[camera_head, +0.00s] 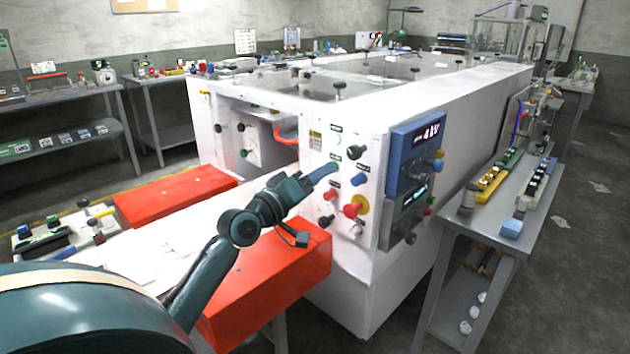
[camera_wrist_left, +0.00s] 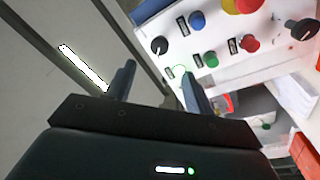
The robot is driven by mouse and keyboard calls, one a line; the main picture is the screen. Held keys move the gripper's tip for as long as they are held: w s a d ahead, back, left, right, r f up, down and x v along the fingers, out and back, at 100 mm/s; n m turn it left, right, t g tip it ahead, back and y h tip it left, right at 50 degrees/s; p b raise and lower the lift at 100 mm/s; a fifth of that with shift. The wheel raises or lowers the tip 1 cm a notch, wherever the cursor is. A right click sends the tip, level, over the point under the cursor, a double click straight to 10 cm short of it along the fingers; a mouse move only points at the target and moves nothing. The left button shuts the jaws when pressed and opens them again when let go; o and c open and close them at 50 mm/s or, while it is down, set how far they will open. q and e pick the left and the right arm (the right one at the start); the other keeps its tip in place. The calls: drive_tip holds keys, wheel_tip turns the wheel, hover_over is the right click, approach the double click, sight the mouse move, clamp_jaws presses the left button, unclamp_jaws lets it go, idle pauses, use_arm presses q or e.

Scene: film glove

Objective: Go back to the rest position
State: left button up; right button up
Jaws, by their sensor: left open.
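My left arm comes in from the lower left in the head view. Its left gripper (camera_head: 318,176) is in front of the control panel (camera_head: 371,245) of a large white machine. In the left wrist view, the two fingers of the left gripper (camera_wrist_left: 158,78) stand apart with nothing between them. The fingers overlap the panel's lower controls in that view, and I cannot tell whether they touch it. A blue button (camera_wrist_left: 197,20), a green button (camera_wrist_left: 211,59) and a red button (camera_wrist_left: 249,43) show beyond the fingers. My right gripper is not in view.
A red block (camera_head: 268,285) lies below my left forearm, and another red block (camera_head: 175,195) lies farther left. A blue display unit (camera_head: 418,148) juts from the panel's right side. A grey bench (camera_head: 492,225) with devices stands at right. Shelves (camera_head: 60,150) line the left wall.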

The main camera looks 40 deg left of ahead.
use_arm(q)
drive_tip(key=shift+s, duration=0.1)
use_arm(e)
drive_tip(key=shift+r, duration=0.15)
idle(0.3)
use_arm(q)
drive_tip(key=s+d+f+m+g+p, duration=0.1)
drive_tip(key=d+f+g, duration=0.15)
drive_tip(key=f, duration=0.35)
drive_tip(key=s+d+f+m+g, duration=0.1)
drive_tip(key=s+d+f+m, duration=0.1)
drive_tip(key=d+f, duration=0.25)
drive_tip(key=s+d+f+m+g+h+p, duration=0.2)
drive_tip(key=s+d+f+m+g, duration=0.3)
drive_tip(key=s+d+f, duration=1.3)
drive_tip(key=s+d+m, duration=0.2)
drive_tip(key=m, duration=0.1)
drive_tip(key=shift+f, duration=0.3)
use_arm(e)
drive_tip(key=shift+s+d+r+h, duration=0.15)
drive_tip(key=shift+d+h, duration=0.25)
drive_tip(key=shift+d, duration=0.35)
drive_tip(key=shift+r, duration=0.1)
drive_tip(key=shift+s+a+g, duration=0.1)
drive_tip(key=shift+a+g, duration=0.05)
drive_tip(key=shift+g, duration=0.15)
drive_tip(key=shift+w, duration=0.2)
